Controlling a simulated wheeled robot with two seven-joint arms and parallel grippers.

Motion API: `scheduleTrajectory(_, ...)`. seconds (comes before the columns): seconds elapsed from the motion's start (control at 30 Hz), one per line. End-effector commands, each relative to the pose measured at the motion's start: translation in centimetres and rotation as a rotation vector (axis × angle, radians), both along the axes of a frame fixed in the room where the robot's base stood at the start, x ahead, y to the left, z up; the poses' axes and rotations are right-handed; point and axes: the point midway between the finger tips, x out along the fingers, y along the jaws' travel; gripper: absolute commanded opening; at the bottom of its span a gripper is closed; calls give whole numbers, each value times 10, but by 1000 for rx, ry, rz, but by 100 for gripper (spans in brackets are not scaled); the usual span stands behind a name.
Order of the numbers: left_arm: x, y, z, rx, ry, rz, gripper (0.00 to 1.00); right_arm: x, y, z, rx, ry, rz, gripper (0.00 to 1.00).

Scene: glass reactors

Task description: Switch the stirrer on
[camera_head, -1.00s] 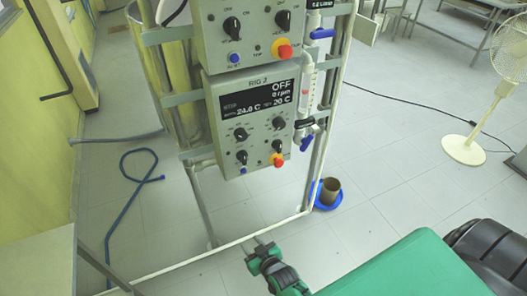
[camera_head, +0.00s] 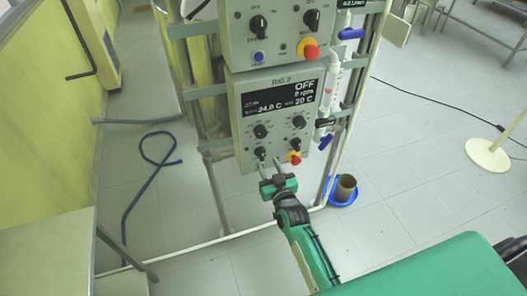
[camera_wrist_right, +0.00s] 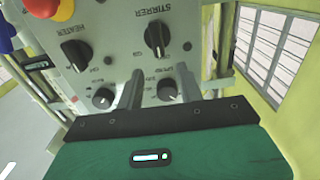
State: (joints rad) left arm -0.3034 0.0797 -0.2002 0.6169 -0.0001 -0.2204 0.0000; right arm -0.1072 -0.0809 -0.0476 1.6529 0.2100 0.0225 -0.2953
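The grey RIG 2 control box (camera_head: 245,142) hangs on the rig frame. Its display (camera_head: 278,98) reads OFF, 0 rpm, 24.0 C and 20 C. The black stirrer knob (camera_wrist_right: 157,36), labelled STIRRER, appears upside down in the right wrist view; in the head view it is the lower left knob (camera_head: 260,153). My right gripper (camera_head: 270,166) is at the box's lower edge, just below that knob. In the wrist view its two fingers are apart with nothing between their tips, and the knob lies just beyond them; contact cannot be told. My left gripper is out of view.
The heater knob (camera_wrist_right: 75,54) and a red stop button (camera_head: 295,157) sit beside the stirrer knob. Two smaller dials, one of them (camera_wrist_right: 103,98), lie close to the fingers. A similar box (camera_head: 240,40) is above. Blue-handled valves (camera_head: 325,141) are at the right.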

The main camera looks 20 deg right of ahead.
Motion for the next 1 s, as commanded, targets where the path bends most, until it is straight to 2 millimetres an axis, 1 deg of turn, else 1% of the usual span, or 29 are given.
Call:
scheduleTrajectory(0.03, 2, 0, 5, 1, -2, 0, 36, 10, 0, 3, -1, -1, 0, 37)
scheduleTrajectory(0.2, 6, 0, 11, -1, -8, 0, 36, 36, 1, 3, 0, -2, 0, 37)
scheduleTrajectory(0.4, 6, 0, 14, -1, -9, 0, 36, 55, 2, 1, 0, 0, 0, 37)
scheduleTrajectory(0.53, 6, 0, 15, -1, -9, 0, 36, 60, 2, 0, 0, 0, 0, 37)
scheduleTrajectory(0.8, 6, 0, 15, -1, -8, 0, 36, 61, 2, 0, 0, 0, 0, 37)
scheduleTrajectory(0.83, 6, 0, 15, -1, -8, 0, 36, 61, 2, 0, 0, 0, 0, 35)
scheduleTrajectory(0.97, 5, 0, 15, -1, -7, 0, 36, 61, 2, 0, 0, 0, 0, 10)
scheduleTrajectory(1.0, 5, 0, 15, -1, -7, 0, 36, 61, 2, 0, 0, 0, 0, 2)
